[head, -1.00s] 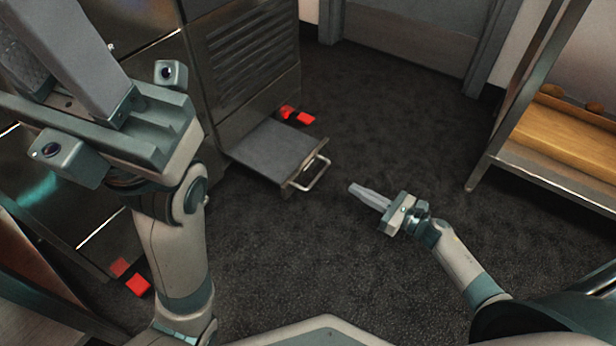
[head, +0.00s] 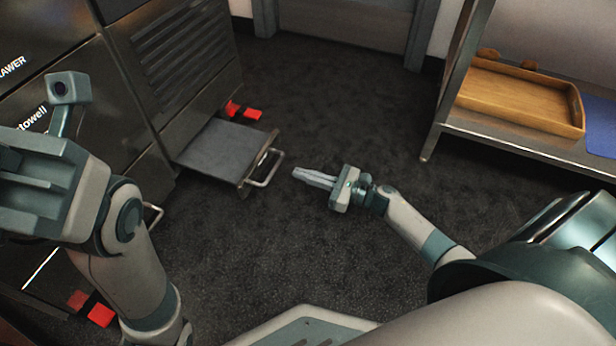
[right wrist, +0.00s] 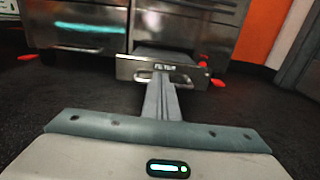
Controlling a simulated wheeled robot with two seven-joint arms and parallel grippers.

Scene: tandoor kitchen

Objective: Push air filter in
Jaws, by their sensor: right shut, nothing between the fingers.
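The air filter (head: 222,152) is a flat grey tray sticking out low from the front of the steel cabinet, with a metal bar handle (head: 265,168) on its front face. In the right wrist view its front plate (right wrist: 190,73) faces me, with lettering above the handle. My right gripper (head: 296,173) is shut and empty, its fingers pointing at the handle with a small gap in the head view. In the wrist view the fingers (right wrist: 160,84) overlap the handle's lower edge; contact cannot be told. My left gripper is at the left edge, its fingers out of frame.
The steel cabinet (head: 190,60) with a louvred panel stands at the left, with red feet (head: 252,114) at the floor. A shelf rack at the right holds a wooden tray (head: 520,105) and a blue mat (head: 602,125). Dark floor between them is clear.

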